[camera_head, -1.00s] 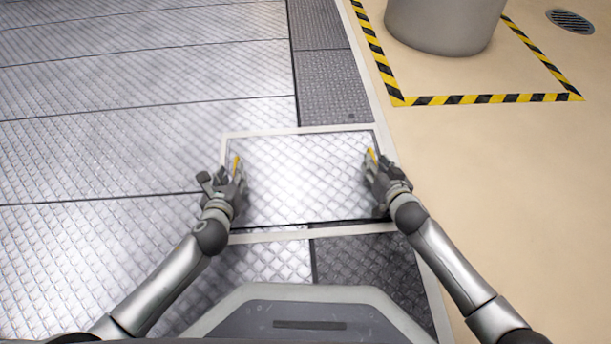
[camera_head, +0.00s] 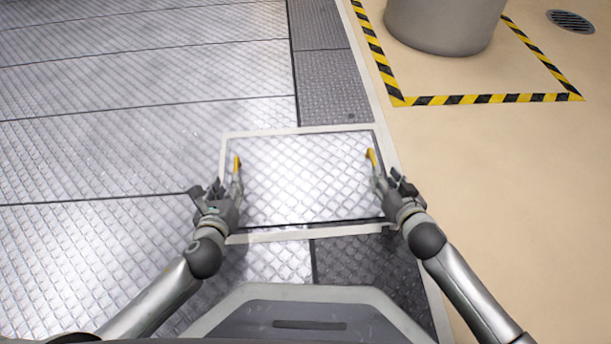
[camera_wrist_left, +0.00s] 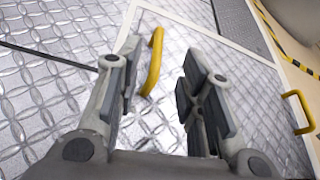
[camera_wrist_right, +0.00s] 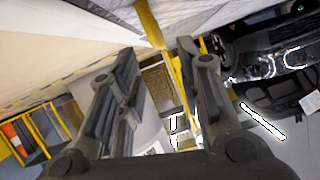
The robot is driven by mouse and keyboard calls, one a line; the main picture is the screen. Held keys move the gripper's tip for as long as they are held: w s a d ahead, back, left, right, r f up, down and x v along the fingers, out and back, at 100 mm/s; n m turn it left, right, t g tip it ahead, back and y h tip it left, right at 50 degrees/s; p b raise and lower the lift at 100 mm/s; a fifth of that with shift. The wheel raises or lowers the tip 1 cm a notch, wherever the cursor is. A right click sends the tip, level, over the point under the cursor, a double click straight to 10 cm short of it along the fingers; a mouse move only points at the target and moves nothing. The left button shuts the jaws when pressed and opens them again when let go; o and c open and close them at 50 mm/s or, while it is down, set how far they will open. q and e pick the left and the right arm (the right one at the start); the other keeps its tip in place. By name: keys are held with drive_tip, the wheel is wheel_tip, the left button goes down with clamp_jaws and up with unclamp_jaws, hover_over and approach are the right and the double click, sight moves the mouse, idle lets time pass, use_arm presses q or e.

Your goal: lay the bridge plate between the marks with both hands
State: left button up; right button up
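The bridge plate (camera_head: 305,180), a silver diamond-tread sheet, lies flat on the floor inside the white marks (camera_head: 290,131). A narrow dark strip shows along its near edge. It has a yellow handle at its left end (camera_head: 237,164) and another at its right end (camera_head: 371,158). My left gripper (camera_head: 226,188) is open just outside the left handle, which shows beyond and between its fingers in the left wrist view (camera_wrist_left: 155,62). My right gripper (camera_head: 386,181) is open and empty beside the right handle; a yellow bar (camera_wrist_right: 149,22) shows past its fingertips.
Dark tread panels (camera_head: 372,262) lie near and beyond the plate. Silver floor plates (camera_head: 90,160) spread left. Bare beige floor (camera_head: 520,190) lies right. A grey cylinder (camera_head: 442,25) stands inside yellow-black tape (camera_head: 480,99) at the back right, near a round drain (camera_head: 570,20).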

drive_tip(key=shift+v, duration=2.6)
